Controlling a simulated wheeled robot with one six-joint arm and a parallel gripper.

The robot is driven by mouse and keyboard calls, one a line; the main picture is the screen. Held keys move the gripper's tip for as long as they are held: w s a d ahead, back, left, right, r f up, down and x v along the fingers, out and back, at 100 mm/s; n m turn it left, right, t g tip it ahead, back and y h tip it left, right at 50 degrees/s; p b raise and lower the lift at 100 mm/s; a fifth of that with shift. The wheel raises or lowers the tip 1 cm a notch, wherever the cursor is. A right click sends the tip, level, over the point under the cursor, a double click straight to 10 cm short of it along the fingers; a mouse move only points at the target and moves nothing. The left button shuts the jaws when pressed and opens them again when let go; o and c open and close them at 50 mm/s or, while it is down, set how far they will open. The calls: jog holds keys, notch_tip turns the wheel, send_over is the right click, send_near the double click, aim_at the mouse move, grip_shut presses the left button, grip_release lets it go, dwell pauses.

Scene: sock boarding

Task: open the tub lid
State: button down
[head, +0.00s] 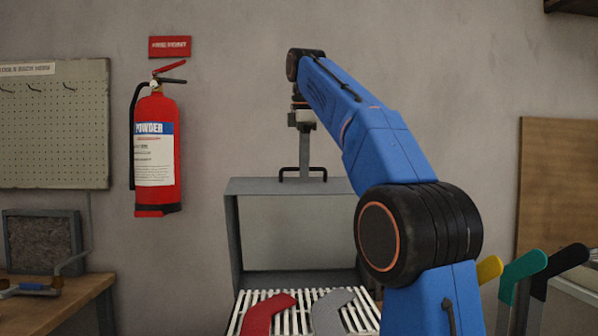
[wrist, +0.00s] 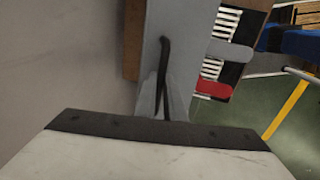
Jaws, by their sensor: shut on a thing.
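A grey box-like housing (head: 234,235) stands behind the slatted rack, and a black bar handle (head: 317,169) sits on its flat top panel (head: 250,186). I cannot tell whether this panel is the tub lid. My gripper (head: 304,171) comes down from above and is shut on the middle of the handle. In the wrist view the handle (wrist: 163,75) runs over the grey panel (wrist: 188,45). The fingertips are too small or hidden to see clearly.
A red foot form (head: 265,312) and a grey one (head: 328,310) lie on a white slatted rack (head: 365,308) in front. Yellow, green and black forms stand at right.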

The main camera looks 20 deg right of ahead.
jog(key=shift+w+d, duration=0.15)
jog(key=shift+w, duration=0.4)
jog(key=shift+w+d, duration=0.15)
jog(key=shift+w, duration=0.4)
jog(key=c, duration=1.8)
grip_release()
jog(key=shift+f, duration=0.1)
jog(key=shift+c, duration=0.2)
jog(key=shift+s, duration=0.2)
